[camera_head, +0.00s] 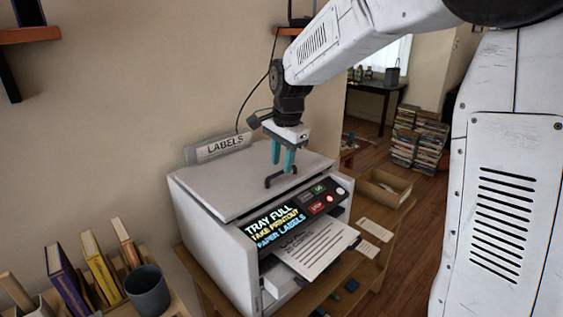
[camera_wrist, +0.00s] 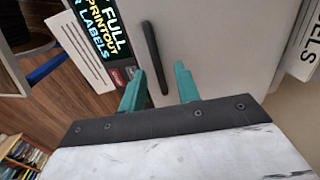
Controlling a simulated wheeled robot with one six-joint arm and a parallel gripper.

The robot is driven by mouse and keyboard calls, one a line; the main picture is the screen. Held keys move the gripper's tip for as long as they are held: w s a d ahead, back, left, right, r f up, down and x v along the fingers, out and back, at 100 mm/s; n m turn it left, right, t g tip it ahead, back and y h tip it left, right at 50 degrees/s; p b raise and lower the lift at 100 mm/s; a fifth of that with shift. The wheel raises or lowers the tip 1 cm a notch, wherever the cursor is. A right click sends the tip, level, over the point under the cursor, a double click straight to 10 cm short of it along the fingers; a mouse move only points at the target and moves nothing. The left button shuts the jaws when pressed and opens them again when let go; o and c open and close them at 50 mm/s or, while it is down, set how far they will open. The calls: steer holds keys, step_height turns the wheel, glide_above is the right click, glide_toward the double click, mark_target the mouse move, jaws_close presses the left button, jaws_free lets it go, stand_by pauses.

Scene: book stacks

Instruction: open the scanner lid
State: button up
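The scanner (camera_head: 215,245) is a white box on a small wooden table. Its flat grey lid (camera_head: 225,185) lies down across the top, with a dark bar handle (camera_head: 270,182) near the front edge. The lid (camera_wrist: 215,40) and handle (camera_wrist: 150,45) also show in the wrist view. My gripper (camera_head: 283,160) points down just above the handle, its teal fingers apart and empty. In the wrist view, my gripper (camera_wrist: 160,72) has the handle's near end in line with the gap between its fingers. I cannot tell whether they touch it.
A lit panel (camera_head: 275,228) reads "TRAY FULL", and a printed sheet (camera_head: 315,248) sticks out below it. A "LABELS" sign (camera_head: 222,146) stands behind the lid. Books (camera_head: 100,265) and a dark mug (camera_head: 147,290) are at left. A small open box (camera_head: 384,188) is at right.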

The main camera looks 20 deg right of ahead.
steer(key=shift+f, duration=0.4)
jaws_close()
stand_by(1.1)
jaws_free()
steer(key=shift+r, duration=0.1)
step_height(320, 180, up, 8)
steer(key=s, duration=0.1)
steer(key=shift+d+f, duration=0.15)
steer(key=shift+f, duration=0.05)
steer(key=shift+f, duration=0.1)
